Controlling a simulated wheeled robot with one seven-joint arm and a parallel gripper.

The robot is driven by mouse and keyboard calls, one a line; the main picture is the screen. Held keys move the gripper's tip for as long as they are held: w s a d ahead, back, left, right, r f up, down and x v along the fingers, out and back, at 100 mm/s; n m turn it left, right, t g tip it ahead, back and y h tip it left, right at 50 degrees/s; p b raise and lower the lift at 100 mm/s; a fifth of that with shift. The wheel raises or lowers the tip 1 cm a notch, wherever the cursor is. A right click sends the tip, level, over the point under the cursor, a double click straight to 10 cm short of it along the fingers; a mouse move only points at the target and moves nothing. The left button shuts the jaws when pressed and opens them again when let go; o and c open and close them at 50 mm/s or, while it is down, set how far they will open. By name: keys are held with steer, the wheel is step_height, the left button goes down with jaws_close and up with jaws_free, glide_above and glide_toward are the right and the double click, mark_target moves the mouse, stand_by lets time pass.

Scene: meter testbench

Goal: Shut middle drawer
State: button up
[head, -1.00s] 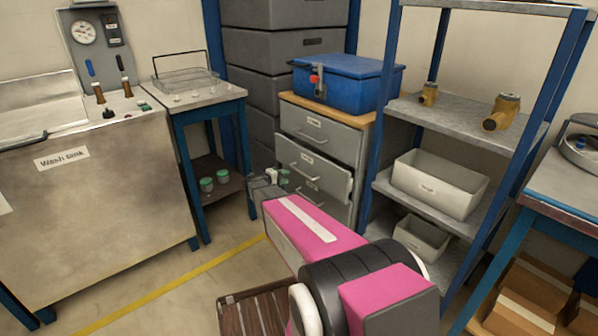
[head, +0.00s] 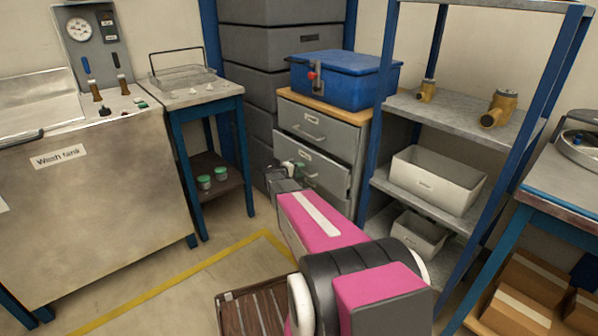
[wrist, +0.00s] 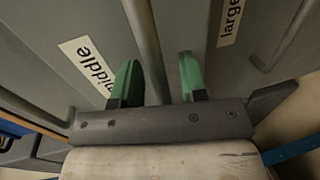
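The grey drawer cabinet (head: 362,140) stands at the back, right of centre in the head view. Its middle drawer (head: 335,175) sticks out slightly past the drawer above. My gripper (head: 293,168) is in front of this drawer and partly hides it. In the wrist view, the green fingers of my gripper (wrist: 160,80) are apart, with the middle drawer's bar handle (wrist: 145,40) passing between them. The "middle" label (wrist: 88,65) is on the left and the "large" label (wrist: 231,20) of the drawer below is on the right. Finger contact with the handle cannot be told.
A blue toolbox (head: 340,82) sits on the cabinet. A metal shelf (head: 455,120) with bins stands close on the right. A small blue-legged table (head: 195,98) and the wash tank (head: 95,190) are on the left.

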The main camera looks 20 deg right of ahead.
jaws_close()
steer(key=shift+r+x, duration=0.2)
steer(key=shift+x, duration=0.85)
steer(key=shift+r+x, duration=0.25)
steer(key=shift+x, duration=0.8)
steer(key=shift+w+d, duration=0.1)
jaws_free()
steer(key=v, duration=1)
steer(key=shift+a, duration=0.35)
